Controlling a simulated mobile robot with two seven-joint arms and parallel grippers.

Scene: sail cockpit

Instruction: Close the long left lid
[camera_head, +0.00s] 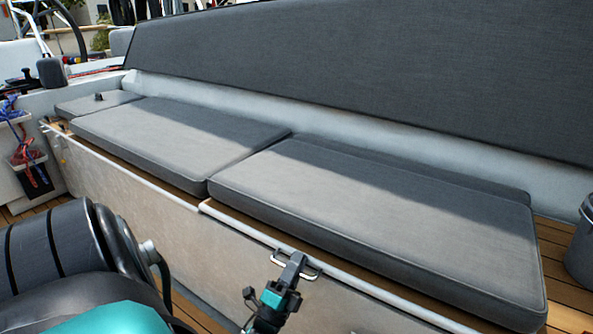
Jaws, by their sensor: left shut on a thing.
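The long bench has two long grey cushioned lids: a nearer one (380,215) at right and a farther one (175,132) at left. Both look flat or nearly flat on the bench; a small gap under the nearer one cannot be ruled out. A silver U-shaped handle (312,271) is at the front edge below the nearer cushion. My left gripper (293,264) is shut on this handle, reaching it from below. Its fingers hide part of the handle. My right gripper is not in view.
The pale bench front (150,205) runs along the near side. A grey backrest (380,70) rises behind. A dark bucket (580,245) stands on the wooden deck at right. Coloured ropes (25,155) hang at far left. My arm fills the lower left.

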